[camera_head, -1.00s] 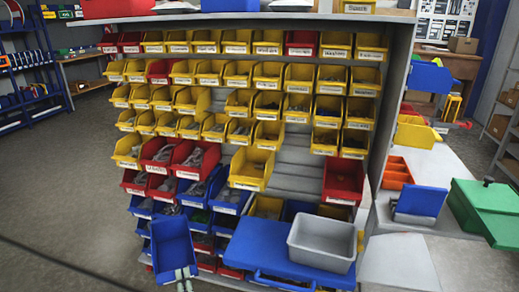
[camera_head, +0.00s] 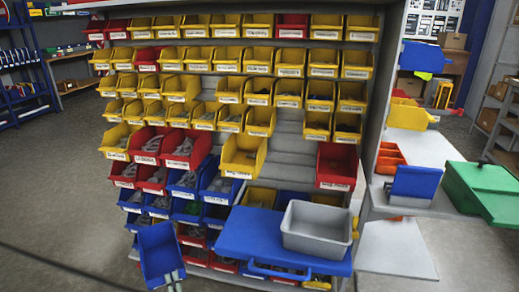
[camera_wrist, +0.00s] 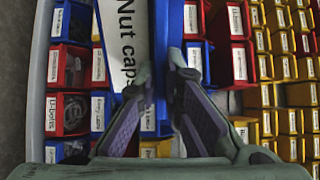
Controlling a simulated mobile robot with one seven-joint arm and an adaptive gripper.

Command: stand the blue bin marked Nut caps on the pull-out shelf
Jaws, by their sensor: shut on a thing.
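My gripper (camera_head: 174,281) is shut on the wall of a blue bin (camera_head: 160,251), in front of the rack's lower left in the head view. In the wrist view, my fingers (camera_wrist: 172,85) pinch the bin's blue wall (camera_wrist: 161,50), beside a white label reading "Nut caps" (camera_wrist: 127,42). The bin's open top faces the head camera. A blue pull-out shelf (camera_head: 245,236) with a front handle juts from the rack, right of the bin and apart from it. A grey bin (camera_head: 316,229) stands on its right part; its left part is bare.
The rack behind holds rows of yellow, red and blue bins, such as a large yellow bin (camera_head: 243,156) and a red bin (camera_head: 337,166) above the shelf. A side bench (camera_head: 425,150) with blue and green boxes stands at the right. The floor at left is clear.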

